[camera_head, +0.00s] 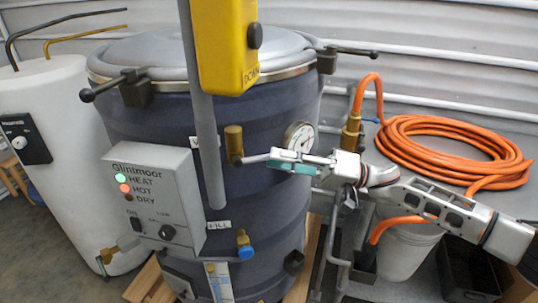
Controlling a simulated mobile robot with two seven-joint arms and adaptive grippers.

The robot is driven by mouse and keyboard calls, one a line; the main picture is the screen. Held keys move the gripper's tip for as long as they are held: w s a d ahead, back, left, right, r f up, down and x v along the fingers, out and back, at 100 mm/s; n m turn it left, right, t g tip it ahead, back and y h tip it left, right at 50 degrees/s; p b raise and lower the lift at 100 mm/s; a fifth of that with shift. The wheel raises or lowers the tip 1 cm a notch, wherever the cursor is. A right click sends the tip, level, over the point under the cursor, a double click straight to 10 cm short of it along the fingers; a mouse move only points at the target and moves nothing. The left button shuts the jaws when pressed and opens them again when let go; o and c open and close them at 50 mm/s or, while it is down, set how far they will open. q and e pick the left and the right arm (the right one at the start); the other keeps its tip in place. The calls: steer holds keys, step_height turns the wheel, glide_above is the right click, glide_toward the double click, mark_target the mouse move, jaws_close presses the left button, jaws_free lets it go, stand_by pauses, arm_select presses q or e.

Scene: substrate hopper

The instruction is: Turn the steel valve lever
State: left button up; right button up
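The steel valve lever (254,158) sticks out to the right from a brass valve (233,142) on the front of the dark blue drum. My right gripper (284,163) comes in from the right, with its teal-padded fingertips at the lever's outer end. The fingers look close together and overlap the lever's tip in the picture. I cannot tell whether they are shut on it or just around or in front of it. The end of the lever is hidden by the fingers. My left gripper is not in view.
A round gauge (298,137) sits just behind my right gripper. A grey control box (157,200) and a hanging yellow pendant (226,45) stand in front of the drum (140,120). A coiled orange hose (440,160) and a white bucket (405,250) are at right.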

mark_target(262, 158)
steer(key=shift+x, duration=1.45)
jaws_close()
steer(key=shift+f, duration=0.2)
